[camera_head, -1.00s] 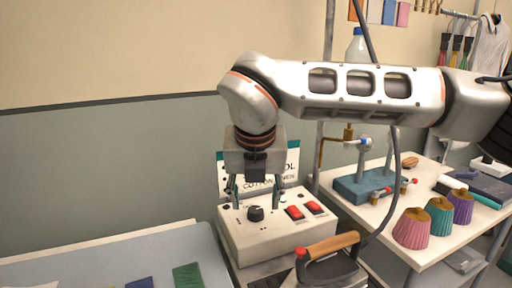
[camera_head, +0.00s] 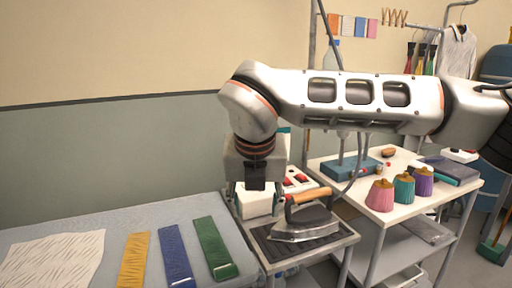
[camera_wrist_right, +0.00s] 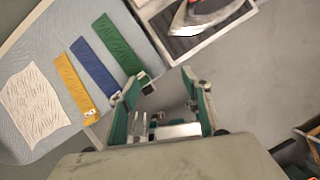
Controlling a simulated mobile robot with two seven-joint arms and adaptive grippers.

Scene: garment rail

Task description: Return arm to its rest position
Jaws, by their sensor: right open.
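My right gripper (camera_head: 255,200) hangs pointing down in front of the white control box (camera_head: 256,203), which it partly hides in the head view. In the right wrist view the gripper's two fingers (camera_wrist_right: 168,100) are spread apart with nothing between them. My right arm reaches in from the right side across the head view. My left arm and gripper do not show.
An iron (camera_head: 306,222) with a wooden handle stands on a dark mat to the right. A padded board (camera_head: 60,235) at left bears yellow, blue and green strips and a white cloth. A cart (camera_head: 400,215) at right holds pink, teal and purple ruffled pieces.

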